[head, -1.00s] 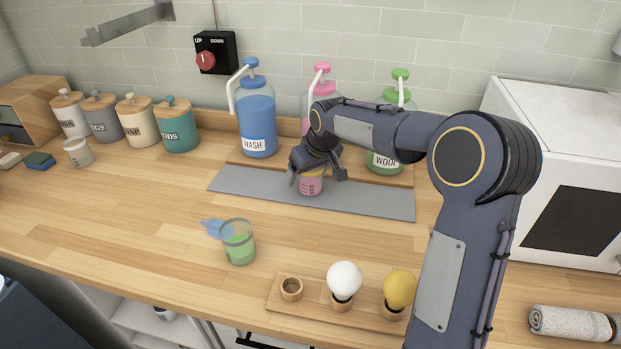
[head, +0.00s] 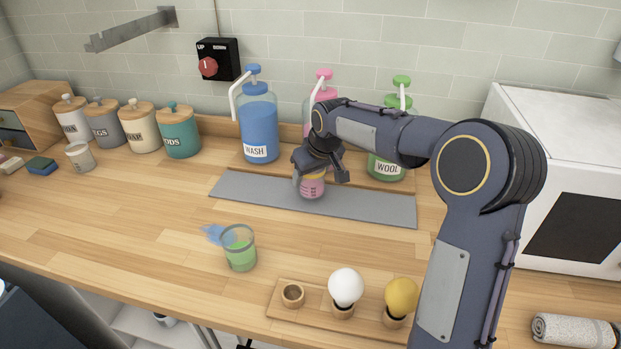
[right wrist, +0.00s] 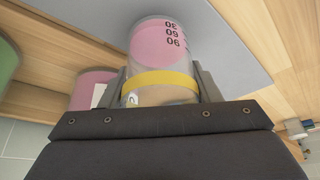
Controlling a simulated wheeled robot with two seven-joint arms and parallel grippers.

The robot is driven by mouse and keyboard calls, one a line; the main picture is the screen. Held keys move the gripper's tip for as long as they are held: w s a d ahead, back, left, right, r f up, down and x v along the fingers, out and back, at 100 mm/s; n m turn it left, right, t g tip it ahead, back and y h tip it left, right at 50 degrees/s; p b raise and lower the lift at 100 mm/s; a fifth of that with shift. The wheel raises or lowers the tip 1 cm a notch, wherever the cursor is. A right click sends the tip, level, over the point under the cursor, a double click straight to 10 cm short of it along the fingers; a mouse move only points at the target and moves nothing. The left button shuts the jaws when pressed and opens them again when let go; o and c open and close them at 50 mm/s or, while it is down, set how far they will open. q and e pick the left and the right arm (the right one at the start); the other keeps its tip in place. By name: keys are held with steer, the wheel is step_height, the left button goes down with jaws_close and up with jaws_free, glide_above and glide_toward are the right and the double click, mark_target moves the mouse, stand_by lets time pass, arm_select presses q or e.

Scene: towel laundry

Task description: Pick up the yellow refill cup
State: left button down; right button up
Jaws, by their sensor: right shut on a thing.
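The yellow refill cup (head: 312,187) stands on the grey mat (head: 370,207) in front of the pink pump bottle. It is a clear cup with a yellow band, pink contents and dark measuring marks. My right gripper (head: 318,172) has come down over its top and is shut on it. In the right wrist view the cup (right wrist: 158,48) sits between the two fingers (right wrist: 161,86), which hold it at the yellow band (right wrist: 160,82). My left gripper is not in view.
Blue WASH (head: 258,125), pink (head: 323,92) and green WOOL (head: 388,168) pump bottles stand behind the mat. A wooden holder (head: 312,315) with white and yellow balls lies in front.

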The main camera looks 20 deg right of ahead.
steer(key=s+b, duration=0.1)
steer(key=s, duration=0.4)
steer(key=s+d+b, duration=0.1)
steer(key=s, duration=0.5)
steer(key=s+d+b, duration=0.1)
steer(key=s, duration=0.5)
steer(key=shift+d+r, duration=0.15)
steer(key=shift+d, duration=0.05)
steer(key=shift+s, duration=0.4)
